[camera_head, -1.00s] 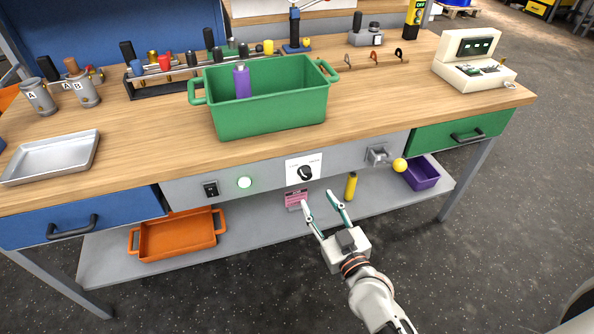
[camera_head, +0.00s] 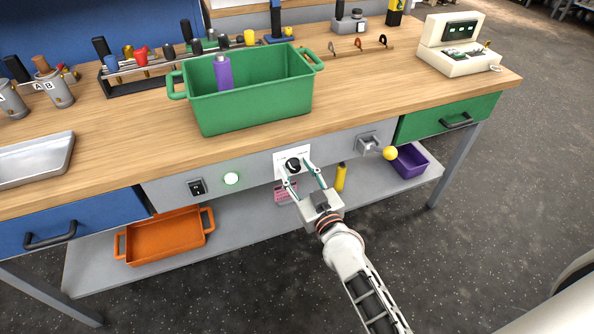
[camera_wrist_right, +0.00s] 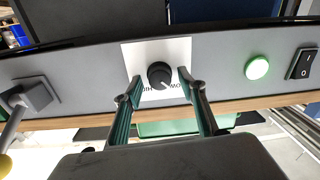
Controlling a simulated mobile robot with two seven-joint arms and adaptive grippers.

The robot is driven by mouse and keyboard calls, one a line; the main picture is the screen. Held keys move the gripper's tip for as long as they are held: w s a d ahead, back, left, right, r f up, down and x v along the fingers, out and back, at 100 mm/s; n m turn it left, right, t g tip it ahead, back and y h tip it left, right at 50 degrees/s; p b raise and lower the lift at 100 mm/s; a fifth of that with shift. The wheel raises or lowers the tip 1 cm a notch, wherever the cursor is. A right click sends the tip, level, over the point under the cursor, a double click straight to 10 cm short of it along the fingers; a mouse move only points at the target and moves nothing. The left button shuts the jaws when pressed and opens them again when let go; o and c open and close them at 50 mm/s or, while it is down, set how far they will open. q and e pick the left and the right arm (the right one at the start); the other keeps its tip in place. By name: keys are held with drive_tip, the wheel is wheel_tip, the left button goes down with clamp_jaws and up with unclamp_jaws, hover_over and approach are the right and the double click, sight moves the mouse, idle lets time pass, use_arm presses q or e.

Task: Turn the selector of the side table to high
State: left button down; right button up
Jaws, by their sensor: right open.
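The selector (camera_head: 293,165) is a round black knob on a white plate (camera_head: 281,155) on the grey front panel of the table. In the right wrist view the knob (camera_wrist_right: 160,75) sits ahead, between and beyond the fingertips, with a pale mark at its lower right. Lettering on the plate is partly hidden by the fingers. My right gripper (camera_head: 304,176) is open and empty, its fingertips close to the plate on either side of the knob; it also shows in the right wrist view (camera_wrist_right: 160,88). I cannot tell whether a finger touches the plate. My left gripper is not in view.
Left of the selector are a lit green button (camera_head: 231,179) and a black rocker switch (camera_head: 197,187). Right of it a grey socket-like fitting (camera_head: 368,143) and a yellow ball (camera_head: 390,153) stick out. Below, the shelf holds an orange tray (camera_head: 165,240) and a yellow bottle (camera_head: 341,177).

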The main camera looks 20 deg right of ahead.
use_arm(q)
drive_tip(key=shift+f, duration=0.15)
use_arm(e)
drive_tip(key=c, duration=1.1)
